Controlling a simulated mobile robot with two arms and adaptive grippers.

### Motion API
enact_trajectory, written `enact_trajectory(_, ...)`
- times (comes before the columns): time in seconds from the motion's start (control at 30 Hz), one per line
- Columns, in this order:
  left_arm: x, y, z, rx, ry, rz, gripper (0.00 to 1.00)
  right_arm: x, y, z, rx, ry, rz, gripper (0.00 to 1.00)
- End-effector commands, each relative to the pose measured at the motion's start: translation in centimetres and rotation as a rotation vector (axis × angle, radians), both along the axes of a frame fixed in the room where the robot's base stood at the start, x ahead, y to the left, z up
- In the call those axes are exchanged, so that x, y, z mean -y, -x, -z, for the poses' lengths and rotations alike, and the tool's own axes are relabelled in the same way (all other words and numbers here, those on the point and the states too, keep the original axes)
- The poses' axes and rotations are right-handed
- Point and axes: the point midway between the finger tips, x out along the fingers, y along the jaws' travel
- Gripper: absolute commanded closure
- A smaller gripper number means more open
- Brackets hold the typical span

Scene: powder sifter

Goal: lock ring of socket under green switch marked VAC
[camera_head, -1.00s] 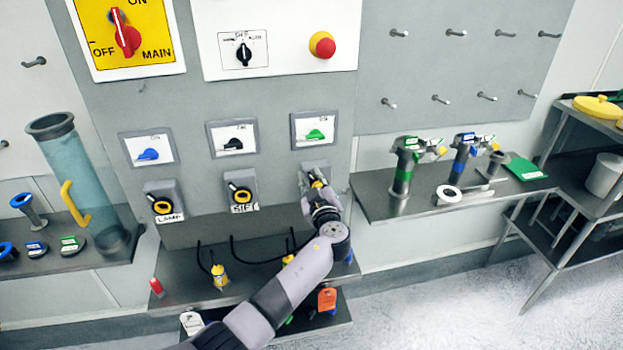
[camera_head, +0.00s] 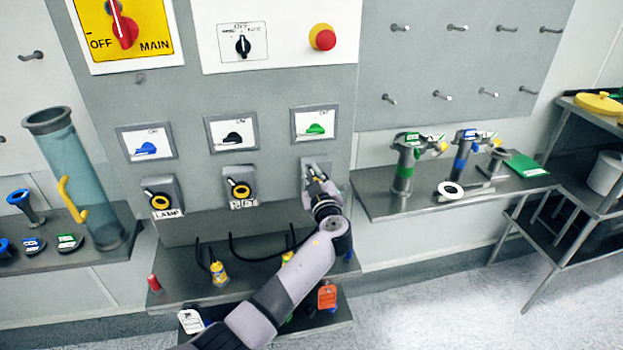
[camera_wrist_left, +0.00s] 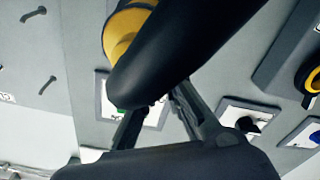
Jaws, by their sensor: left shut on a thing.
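The green switch (camera_head: 315,129) sits on a white plate on the grey panel, and it also shows partly in the left wrist view (camera_wrist_left: 121,110). The socket (camera_head: 308,166) below it is mostly covered by my left gripper (camera_head: 318,178). My left gripper is shut on this ring. The ring's turn angle and any mark on it cannot be read. My right gripper is not in view.
Sockets labelled LAMP (camera_head: 160,197) and SIFT (camera_head: 240,188) have yellow rings to the left. A steel shelf (camera_head: 225,220) below holds a yellow plug (camera_head: 219,274) and black cables. A side shelf (camera_head: 375,203) with tools stands right. A red emergency button (camera_head: 323,39) is above.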

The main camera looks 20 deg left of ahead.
Motion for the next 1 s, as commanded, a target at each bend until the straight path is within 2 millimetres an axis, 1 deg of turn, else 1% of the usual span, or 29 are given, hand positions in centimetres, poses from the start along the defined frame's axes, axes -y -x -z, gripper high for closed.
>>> enact_trajectory(0.03, 0.1, -0.1, 0.7, -0.004, -0.011, 0.0, 1.0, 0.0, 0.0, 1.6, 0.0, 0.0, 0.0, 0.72)
enact_trajectory(0.1, 0.3, -0.1, 0.7, -0.018, -0.035, 0.001, 1.0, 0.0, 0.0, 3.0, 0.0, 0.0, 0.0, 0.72)
enact_trajectory(0.3, 0.7, -0.4, 0.5, -0.076, -0.131, 0.001, 1.0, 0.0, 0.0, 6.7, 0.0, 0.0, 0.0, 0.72)
enact_trajectory(0.4, 1.0, -0.6, 0.3, -0.113, -0.188, 0.0, 1.0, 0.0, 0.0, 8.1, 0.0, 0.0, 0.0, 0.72)
enact_trajectory(0.7, 2.1, -1.3, -0.1, -0.253, -0.413, 0.001, 1.0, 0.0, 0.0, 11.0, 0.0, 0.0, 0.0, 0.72)
enact_trajectory(1.0, 3.3, -2.0, -0.1, -0.393, -0.641, 0.002, 1.0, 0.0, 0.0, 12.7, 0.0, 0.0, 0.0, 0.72)
